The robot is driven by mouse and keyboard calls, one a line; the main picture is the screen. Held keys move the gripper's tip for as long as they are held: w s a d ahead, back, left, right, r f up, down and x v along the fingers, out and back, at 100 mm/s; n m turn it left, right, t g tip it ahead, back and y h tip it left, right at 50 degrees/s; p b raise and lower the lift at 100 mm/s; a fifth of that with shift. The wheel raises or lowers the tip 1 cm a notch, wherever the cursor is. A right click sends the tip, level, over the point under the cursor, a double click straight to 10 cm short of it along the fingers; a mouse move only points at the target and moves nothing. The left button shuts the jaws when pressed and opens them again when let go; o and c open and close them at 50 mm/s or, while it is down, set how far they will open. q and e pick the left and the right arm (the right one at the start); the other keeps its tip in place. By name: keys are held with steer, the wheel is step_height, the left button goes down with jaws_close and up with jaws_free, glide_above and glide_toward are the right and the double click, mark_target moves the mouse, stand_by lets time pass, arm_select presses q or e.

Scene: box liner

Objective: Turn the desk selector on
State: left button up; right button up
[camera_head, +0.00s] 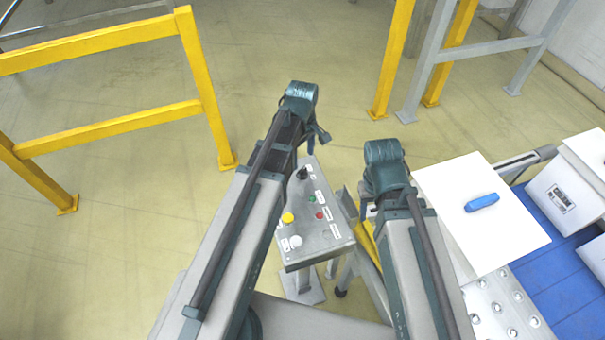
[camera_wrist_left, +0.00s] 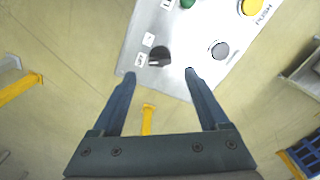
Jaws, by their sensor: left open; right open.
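The desk selector is a black knob (camera_head: 302,173) at the far end of a grey control panel (camera_head: 318,250). In the left wrist view the selector (camera_wrist_left: 159,57) sits near the panel's edge, with small white labels beside it. My left gripper (camera_wrist_left: 161,72) is open and empty, its fingertips to either side of the selector's near side, with no visible contact. In the head view my left gripper (camera_head: 319,138) is just beyond the selector. My right gripper (camera_head: 366,206) is open to the right of the panel, partly hidden by its own arm.
The panel also carries a yellow button (camera_head: 287,218), a white-grey button (camera_head: 295,242), a green one (camera_head: 311,198) and a red one (camera_head: 320,215). A white board with a blue object (camera_head: 482,203) lies right. Yellow rails (camera_head: 110,115) stand left; floor is open beyond.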

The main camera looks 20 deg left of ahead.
mark_target(302, 170)
arm_select(q)
step_height(302, 170, down, 6)
steer(key=b, duration=0.4)
steer(key=shift+r+b, duration=0.1)
steer(key=shift+b, duration=0.25)
jaws_close()
steer(key=shift+m, duration=0.4)
steer(key=m, duration=0.4)
steer(key=shift+m, duration=0.4)
steer(key=m, duration=0.6)
steer(key=shift+m, duration=0.3)
